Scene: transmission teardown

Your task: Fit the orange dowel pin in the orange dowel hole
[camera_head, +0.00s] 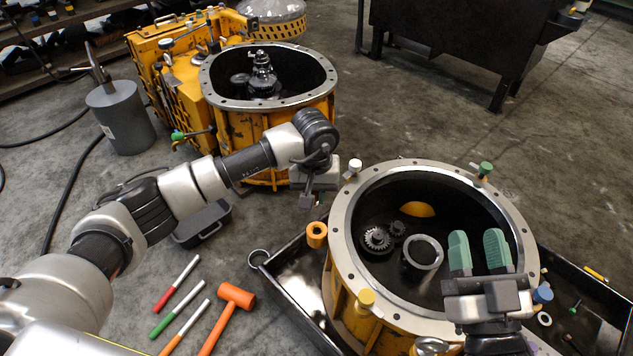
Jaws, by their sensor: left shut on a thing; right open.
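An orange hollow cylinder with a dark opening, which looks like the orange dowel hole (316,235), stands at the left edge of the near housing flange. My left gripper (308,200) is above and slightly left of it, apart from it, fingers pointing down. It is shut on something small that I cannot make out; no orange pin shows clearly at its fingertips. My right gripper (479,252) is open and empty, its two green-padded fingers over the right part of the near housing's opening.
The near housing (342,255) has white, green, yellow and blue heads around its rim and gears (376,240) inside. It stands in a dark tray (290,290). An orange hammer (228,315) and several markers lie on the floor. A second yellow housing (240,125) stands behind.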

